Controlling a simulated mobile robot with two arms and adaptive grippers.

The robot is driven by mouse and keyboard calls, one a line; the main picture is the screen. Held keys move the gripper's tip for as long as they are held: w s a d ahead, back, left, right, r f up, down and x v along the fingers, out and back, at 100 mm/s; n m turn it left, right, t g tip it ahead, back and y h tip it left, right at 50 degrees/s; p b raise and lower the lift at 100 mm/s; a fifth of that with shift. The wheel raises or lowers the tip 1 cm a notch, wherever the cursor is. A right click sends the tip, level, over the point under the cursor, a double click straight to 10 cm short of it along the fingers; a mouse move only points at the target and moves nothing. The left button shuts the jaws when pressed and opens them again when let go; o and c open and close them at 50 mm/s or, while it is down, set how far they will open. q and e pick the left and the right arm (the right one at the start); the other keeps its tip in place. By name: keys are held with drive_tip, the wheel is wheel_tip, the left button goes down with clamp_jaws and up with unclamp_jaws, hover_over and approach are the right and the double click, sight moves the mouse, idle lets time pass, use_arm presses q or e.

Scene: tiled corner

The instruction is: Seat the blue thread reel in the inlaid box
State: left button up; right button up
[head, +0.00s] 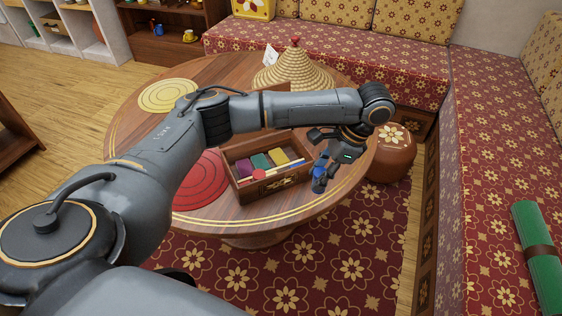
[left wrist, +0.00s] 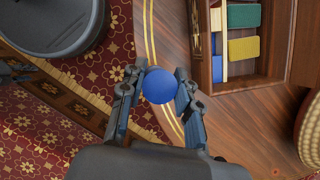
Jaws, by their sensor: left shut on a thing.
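The blue thread reel (left wrist: 159,86) shows round end up in the left wrist view, between the fingers of my left gripper (left wrist: 158,92). My left gripper is shut on it. In the head view the blue reel (head: 319,172) hangs below the left gripper (head: 322,168), to the right of the inlaid box and near the table edge. The inlaid box (head: 275,185) is open on the round table and holds purple, green and yellow blocks, a red round piece and a pale stick. It also shows in the left wrist view (left wrist: 244,84). My right gripper is not in view.
The round wooden table (head: 240,212) carries a red round mat (head: 200,182), a yellow round mat (head: 165,95) and a woven cone lid (head: 293,72). A round stool (head: 391,160) stands right of the table. Patterned benches (head: 300,42) lie behind and right.

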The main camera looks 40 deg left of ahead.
use_arm(q)
drive_tip(key=w+a+r+m+t+p, duration=0.2)
drive_tip(key=a+m+p, duration=0.2)
drive_tip(key=m+p, duration=0.15)
wheel_tip(320, 180, up, 2)
drive_tip(key=m+t+p, duration=0.3)
drive_tip(key=m+p, duration=0.1)
drive_tip(key=m, duration=0.3)
hover_over(286, 165)
drive_tip(key=s+d, duration=0.2)
drive_tip(key=shift+y, duration=0.3)
drive_tip(key=f, duration=1)
drive_tip(key=shift+s+a, duration=0.15)
drive_tip(key=shift+a, duration=0.05)
drive_tip(key=o, duration=0.7)
drive_tip(key=shift+c, duration=0.2)
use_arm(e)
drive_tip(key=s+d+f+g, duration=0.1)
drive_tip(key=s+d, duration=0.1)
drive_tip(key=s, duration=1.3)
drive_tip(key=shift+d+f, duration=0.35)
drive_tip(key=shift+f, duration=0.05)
use_arm(q)
drive_tip(key=v, duration=1.2)
drive_tip(key=shift+w+p, duration=0.2)
drive_tip(key=shift+p, duration=0.15)
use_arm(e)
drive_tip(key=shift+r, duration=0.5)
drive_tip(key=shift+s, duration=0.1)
